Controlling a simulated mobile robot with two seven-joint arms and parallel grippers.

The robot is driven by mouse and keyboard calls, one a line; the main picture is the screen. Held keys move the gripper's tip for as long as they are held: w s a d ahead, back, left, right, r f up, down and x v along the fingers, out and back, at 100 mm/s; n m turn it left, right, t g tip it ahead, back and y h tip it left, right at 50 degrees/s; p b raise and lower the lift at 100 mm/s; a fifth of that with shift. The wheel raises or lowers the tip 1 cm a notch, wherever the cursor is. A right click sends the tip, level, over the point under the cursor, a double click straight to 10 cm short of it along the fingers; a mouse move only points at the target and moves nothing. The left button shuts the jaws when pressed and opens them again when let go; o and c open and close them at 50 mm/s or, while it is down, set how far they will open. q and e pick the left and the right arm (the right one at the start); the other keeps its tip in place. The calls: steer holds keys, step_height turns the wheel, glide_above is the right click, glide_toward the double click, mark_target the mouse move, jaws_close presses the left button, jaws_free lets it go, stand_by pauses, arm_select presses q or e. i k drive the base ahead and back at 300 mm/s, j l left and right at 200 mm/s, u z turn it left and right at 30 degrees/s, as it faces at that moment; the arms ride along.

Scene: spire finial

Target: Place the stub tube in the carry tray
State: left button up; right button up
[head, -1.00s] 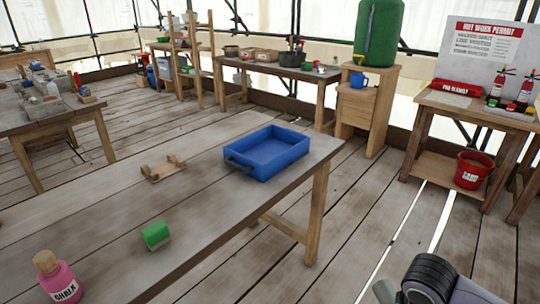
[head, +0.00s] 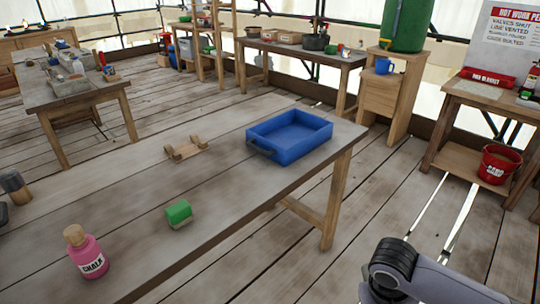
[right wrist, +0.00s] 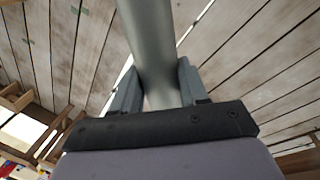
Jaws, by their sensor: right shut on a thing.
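A smooth grey tube (right wrist: 152,45), which looks like the stub tube, is between the fingers of my right gripper (right wrist: 155,88) in the right wrist view. The gripper is shut on it, and the tube runs out past the top of that view. In the head view only part of my right arm shows at the bottom right; its fingers and the tube are out of sight. The blue carry tray (head: 305,149) sits empty near the far right end of the wooden table, with a dark handle on its near left side. My left gripper is not in view.
On the table (head: 225,245) are a wooden cradle (head: 186,149), a green block (head: 179,213), a pink chalk bottle (head: 88,255) and a dark cylinder (head: 15,187) at the left edge. A red sand bucket (head: 498,163) stands right. Plank floor is clear beside the table.

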mark_target(289, 140)
steer(key=i+l+u, duration=0.1)
steer(key=u, duration=0.3)
steer(key=i+l+u, duration=0.1)
steer(key=l+u, duration=0.3)
steer(key=i+l+u, duration=0.1)
steer(key=l+u, duration=0.55)
steer(key=l, duration=1.75)
steer(key=i+u, duration=0.05)
